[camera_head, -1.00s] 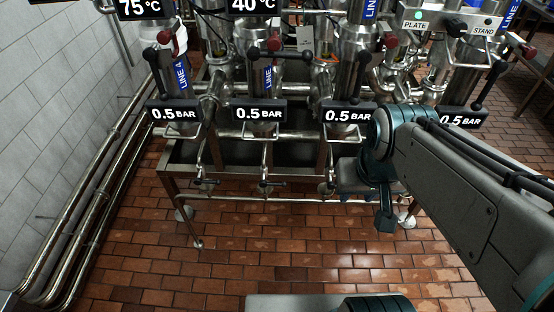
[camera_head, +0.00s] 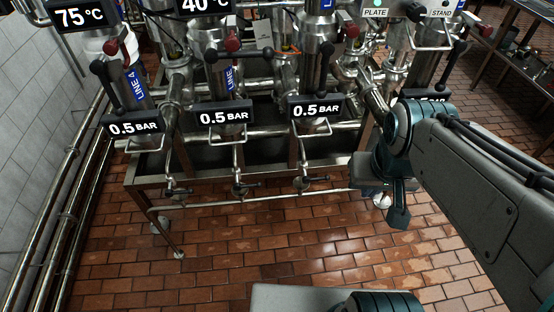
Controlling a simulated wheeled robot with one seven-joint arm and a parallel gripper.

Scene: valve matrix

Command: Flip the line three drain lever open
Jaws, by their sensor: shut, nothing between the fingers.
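Several small drain levers with dark handles hang in a row below the tank frame. One is at the left (camera_head: 177,187), under the column marked LINE 4. One is in the middle (camera_head: 242,184), under the second column, whose LINE label is partly covered so its number cannot be read. One is at the right (camera_head: 304,182). The middle lever's handle looks roughly level. My gripper (camera_head: 398,217) hangs at the arm's end, right of all these levers and apart from them. It looks shut and empty, though its fingers are hard to make out.
Pressure displays reading 0.5 BAR (camera_head: 225,114) hang above the levers. A steel frame rail (camera_head: 150,178) and a low pipe (camera_head: 270,198) run along the front. Pipes (camera_head: 65,205) line the left wall. The brick floor (camera_head: 230,255) in front is clear.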

